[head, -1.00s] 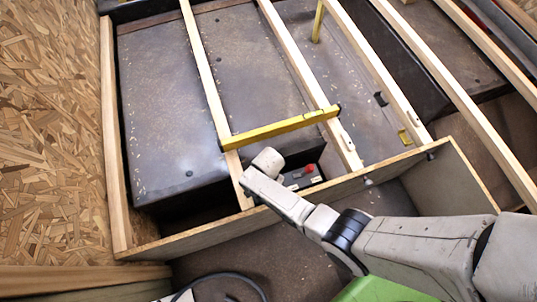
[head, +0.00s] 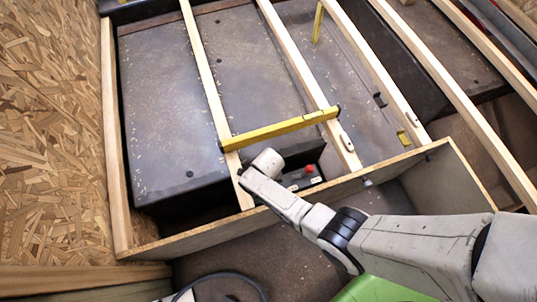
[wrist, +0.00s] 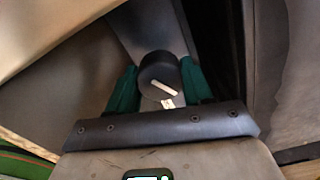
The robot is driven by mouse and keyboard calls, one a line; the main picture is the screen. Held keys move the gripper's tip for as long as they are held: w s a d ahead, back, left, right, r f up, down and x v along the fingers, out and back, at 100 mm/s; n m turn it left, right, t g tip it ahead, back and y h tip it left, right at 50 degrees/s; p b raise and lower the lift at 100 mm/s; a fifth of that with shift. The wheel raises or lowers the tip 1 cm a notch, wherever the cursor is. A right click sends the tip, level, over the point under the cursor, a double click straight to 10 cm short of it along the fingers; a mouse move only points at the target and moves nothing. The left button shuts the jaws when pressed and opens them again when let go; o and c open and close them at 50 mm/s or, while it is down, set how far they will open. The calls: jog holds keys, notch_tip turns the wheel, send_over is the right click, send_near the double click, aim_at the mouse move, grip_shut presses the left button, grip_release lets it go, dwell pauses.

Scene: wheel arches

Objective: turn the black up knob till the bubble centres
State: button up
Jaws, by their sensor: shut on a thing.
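The black knob (wrist: 158,70) is round, with a white pointer line slanting down to the right across its face. A small pale label (wrist: 168,103) shows just below it in the wrist view. My gripper (wrist: 160,84) is shut on the knob, with one green finger on each side. In the head view my wrist reaches down between two battens and hides the knob and fingers. A yellow spirit level (head: 280,129) lies across two pale wooden battens just beyond my wrist. Its bubble is too small to read.
A black battery (head: 299,178) with a red cap sits low in the frame just right of my wrist. Long wooden battens (head: 207,80) run over the dark wheel arches. A plywood edge (head: 300,205) crosses beneath my arm. Chipboard (head: 45,130) covers the left.

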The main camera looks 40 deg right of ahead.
jog(key=shift+m, duration=0.7)
jog(key=o, duration=1)
jog(key=shift+o, duration=0.2)
notch_tip(320, 180, up, 11)
jog(key=p, duration=0.5)
jog(key=shift+f, duration=0.15)
